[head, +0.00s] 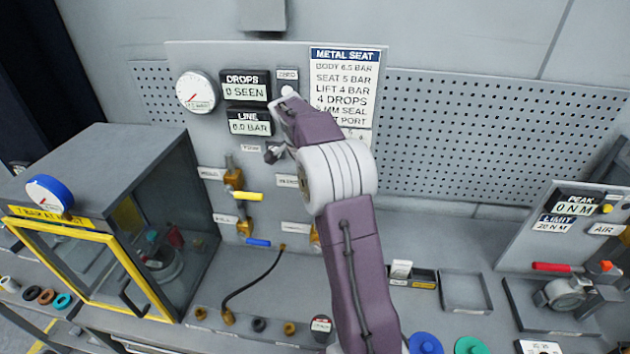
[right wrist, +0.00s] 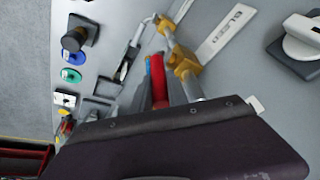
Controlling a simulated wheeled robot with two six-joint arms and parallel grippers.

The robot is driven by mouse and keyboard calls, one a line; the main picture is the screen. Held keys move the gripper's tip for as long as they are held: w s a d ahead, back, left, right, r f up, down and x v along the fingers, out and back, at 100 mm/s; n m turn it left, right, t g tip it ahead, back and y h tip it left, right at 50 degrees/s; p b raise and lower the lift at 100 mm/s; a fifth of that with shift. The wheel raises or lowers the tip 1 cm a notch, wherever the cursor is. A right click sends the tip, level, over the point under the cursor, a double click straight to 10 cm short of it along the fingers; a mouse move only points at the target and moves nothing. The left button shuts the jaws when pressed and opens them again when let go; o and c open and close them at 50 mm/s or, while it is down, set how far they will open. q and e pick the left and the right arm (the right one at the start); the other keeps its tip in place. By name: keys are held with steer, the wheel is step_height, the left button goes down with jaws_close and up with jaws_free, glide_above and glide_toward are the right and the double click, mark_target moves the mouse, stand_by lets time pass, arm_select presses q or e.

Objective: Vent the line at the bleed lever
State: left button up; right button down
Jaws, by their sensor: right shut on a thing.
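The red bleed lever (right wrist: 157,75) shows in the right wrist view beside a brass valve body (right wrist: 183,66), next to a label reading BLEED (right wrist: 225,32). My right gripper (right wrist: 161,92) is shut on the red lever, with its grey fingers on either side of it. In the head view my right arm covers the gripper and the lever; only a sliver of a brass fitting (head: 315,236) shows beside the arm. The line display (head: 249,122) appears to read 6.0 BAR and the drops display (head: 246,85) reads 0 SEEN. My left gripper is not in view.
A valve with a yellow lever (head: 248,196) and one with a blue lever (head: 257,242) sit left of my arm. A yellow-framed cabinet (head: 100,225) stands at the left. A red-handled tool (head: 560,268) lies at the right. The pegboard (head: 490,140) is bare.

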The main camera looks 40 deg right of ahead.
steer(key=shift+s+a+f, duration=0.1)
steer(key=shift+a+f, duration=0.05)
steer(key=shift+f, duration=0.15)
steer(key=c, duration=1.3)
jaws_free()
steer(key=shift+w+r, duration=0.1)
steer(key=shift+w, duration=0.1)
steer(key=shift+a+r, duration=0.1)
steer(key=shift+r, duration=0.2)
steer(key=v, duration=0.8)
steer(key=shift+r, duration=0.2)
steer(key=shift+a, duration=0.1)
